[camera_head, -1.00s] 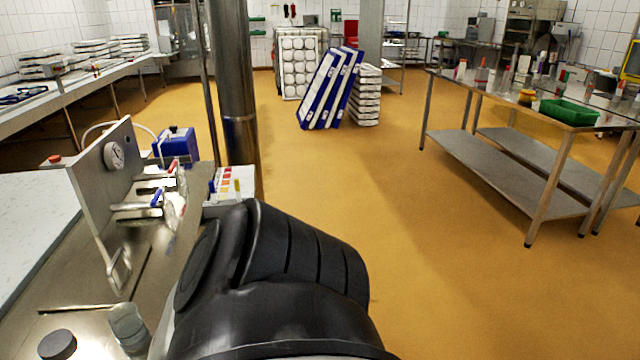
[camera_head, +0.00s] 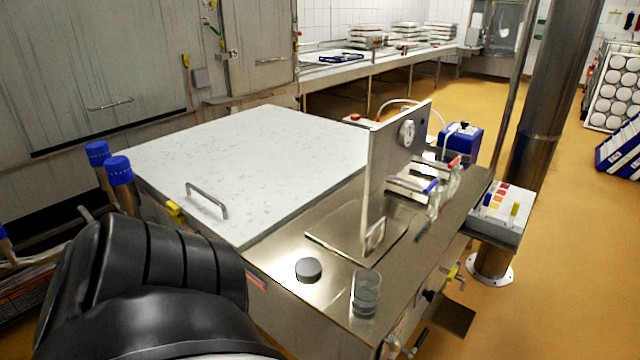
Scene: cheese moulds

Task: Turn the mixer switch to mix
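No switch marked as the mixer switch can be made out. An upright steel panel (camera_head: 378,187) stands on the steel counter, with a round white dial (camera_head: 407,132) near its top; its markings are too small to read. A dark round knob-like piece (camera_head: 308,270) sits on the steel top, in front of the panel. A black rounded part of my own body fills the lower left of the head view. Neither gripper's fingers show.
A large white lid (camera_head: 240,160) with a metal handle covers the vat left of the panel. A clear beaker (camera_head: 366,293) stands at the counter's front. Two blue-capped posts (camera_head: 119,172) stand at the left. Yellow floor (camera_head: 575,260) is open at the right.

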